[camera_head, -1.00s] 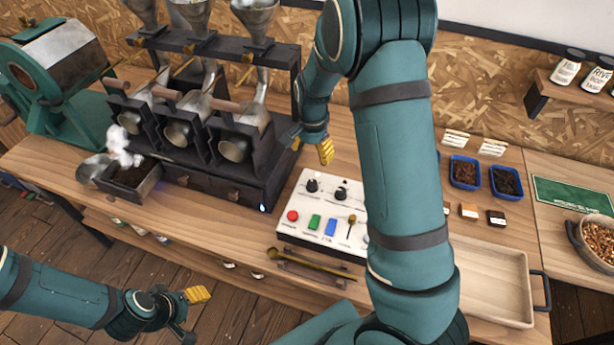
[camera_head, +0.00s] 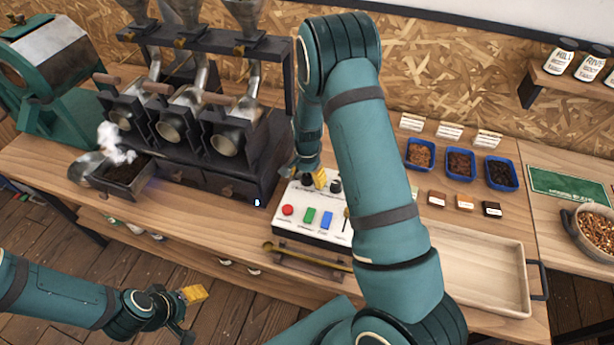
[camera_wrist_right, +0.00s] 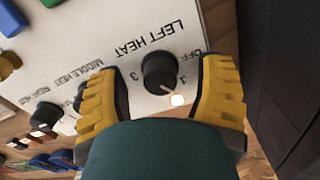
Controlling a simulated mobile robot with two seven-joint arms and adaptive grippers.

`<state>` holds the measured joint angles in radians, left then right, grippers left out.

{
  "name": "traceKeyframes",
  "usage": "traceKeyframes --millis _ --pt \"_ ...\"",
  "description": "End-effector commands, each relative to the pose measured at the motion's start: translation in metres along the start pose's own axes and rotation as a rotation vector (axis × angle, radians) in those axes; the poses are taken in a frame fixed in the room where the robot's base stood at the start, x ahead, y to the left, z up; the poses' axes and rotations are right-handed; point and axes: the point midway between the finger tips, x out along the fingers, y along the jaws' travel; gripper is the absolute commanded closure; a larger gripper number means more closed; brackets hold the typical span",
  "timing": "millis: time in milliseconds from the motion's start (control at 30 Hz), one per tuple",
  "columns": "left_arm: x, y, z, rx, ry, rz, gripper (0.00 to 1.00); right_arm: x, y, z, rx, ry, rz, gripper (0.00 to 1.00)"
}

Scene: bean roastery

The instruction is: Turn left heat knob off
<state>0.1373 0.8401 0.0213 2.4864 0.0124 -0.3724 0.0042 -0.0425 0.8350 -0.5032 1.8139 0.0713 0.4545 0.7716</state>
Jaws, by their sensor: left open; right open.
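The left heat knob (camera_wrist_right: 158,72) is a round black knob on a white control panel (camera_wrist_right: 60,45), under the label LEFT HEAT, which reads upside down. OFF, 1 and 3 are printed around it. My right gripper (camera_head: 317,177) is open above the panel in the head view. In the right wrist view its yellow fingers stand on either side of the knob, with gaps. My left gripper (camera_head: 189,312) is open and empty, low at the left, away from the table.
The panel also carries the middle heat knob (camera_head: 336,187), a red button (camera_head: 287,210), a green button (camera_head: 309,215) and a blue button (camera_head: 327,220). The dark roaster (camera_head: 230,190) stands close on the left, its tray (camera_head: 125,190) steaming. Blue bins (camera_head: 459,164) and a wooden tray (camera_head: 515,245) lie right.

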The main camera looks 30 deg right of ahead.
Motion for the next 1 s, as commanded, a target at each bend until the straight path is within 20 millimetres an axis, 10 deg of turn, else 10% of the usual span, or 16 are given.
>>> traceKeyframes --millis 167,367,1000 --pt "-0.0001 0.0001 0.0 0.0 0.0 0.0 0.42 -0.0002 -0.0001 -0.0001 0.0 0.0 0.0 0.35" --pt "-0.0001 0.0001 0.0 0.0 0.0 0.0 0.42 -0.0003 0.0 -0.0001 0.0 0.0 0.0 1.0" --pt "0.0082 -0.0027 0.0011 0.0 0.0 -0.001 0.42 0.0012 0.0003 -0.0002 -0.199 0.0 -0.001 1.0"
